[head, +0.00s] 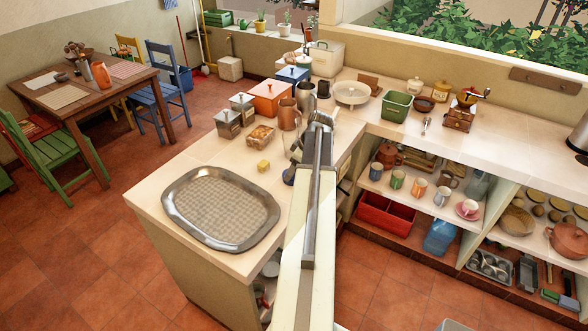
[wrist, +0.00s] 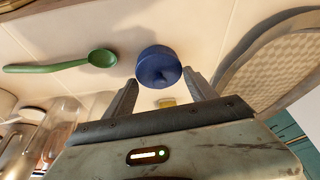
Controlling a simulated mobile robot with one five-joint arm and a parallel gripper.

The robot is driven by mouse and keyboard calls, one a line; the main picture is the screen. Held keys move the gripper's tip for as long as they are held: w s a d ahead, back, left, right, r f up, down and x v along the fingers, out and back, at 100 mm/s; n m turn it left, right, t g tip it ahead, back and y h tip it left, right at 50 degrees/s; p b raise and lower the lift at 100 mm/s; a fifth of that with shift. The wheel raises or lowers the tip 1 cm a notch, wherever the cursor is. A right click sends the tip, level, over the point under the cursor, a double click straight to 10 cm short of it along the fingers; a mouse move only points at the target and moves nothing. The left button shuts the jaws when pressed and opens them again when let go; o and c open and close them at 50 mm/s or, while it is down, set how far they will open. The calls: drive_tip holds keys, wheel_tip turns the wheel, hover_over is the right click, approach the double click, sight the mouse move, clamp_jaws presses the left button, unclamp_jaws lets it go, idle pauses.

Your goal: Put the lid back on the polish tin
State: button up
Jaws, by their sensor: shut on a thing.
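A dark blue round piece with a small knob (wrist: 158,66), which looks like the lid, is between the fingertips of my gripper (wrist: 161,77) in the wrist view. My gripper is shut on it, one finger at each side, over the pale counter. In the head view a bit of dark blue (head: 288,176) shows beside my arm, which hides most of the gripper. I cannot pick out a separate polish tin in either view; it may be hidden below the blue piece or behind my arm.
A large metal tray (head: 222,208) lies on the counter to the left. A yellow block (head: 263,166) and a basket of food (head: 261,136) stand close to my gripper. A green spoon (wrist: 62,66) lies on the counter. Canisters and boxes crowd the counter's far end.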

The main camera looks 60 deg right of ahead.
drive_tip(key=o, duration=1.5)
drive_tip(key=shift+o, duration=1.2)
wheel_tip(320, 180, up, 7)
drive_tip(key=p, duration=0.7)
drive_tip(key=shift+r, duration=0.1)
